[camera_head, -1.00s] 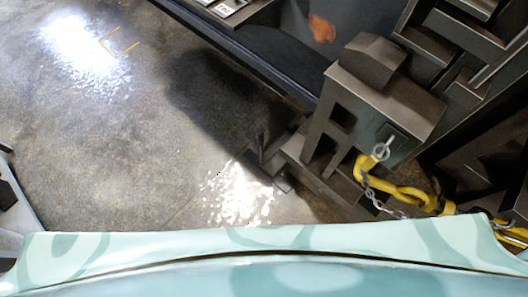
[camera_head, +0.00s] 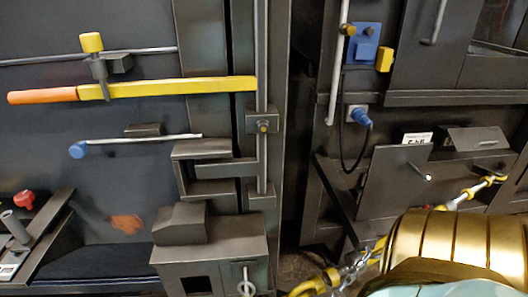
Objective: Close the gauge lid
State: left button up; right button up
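No gauge face shows clearly, and I cannot tell for sure which part is the gauge lid. On the right of the machine, a dark square plate (camera_head: 392,185) with a small bright knob sits tilted. Beside it, a smaller dark flap (camera_head: 477,138) stands next to a white label (camera_head: 417,138). Whether either one is open or shut is unclear. A gold rounded part at the lower right seems to be mine and covers what lies behind it. Neither of my grippers is in view.
A yellow bar with an orange end (camera_head: 130,90) crosses the left panel. A blue-tipped rod (camera_head: 140,140) lies below it. A blue box (camera_head: 365,43) and blue plug (camera_head: 361,117) with a black cable are right of centre. A yellow hook and chain (camera_head: 325,282) hang low.

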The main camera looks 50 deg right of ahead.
aim_at(472, 139)
jog(key=z, duration=3.15)
jog(key=i+l+u, duration=0.1)
jog(key=i, duration=0.2)
jog(key=i+l+u, duration=0.15)
jog(key=i, duration=0.15)
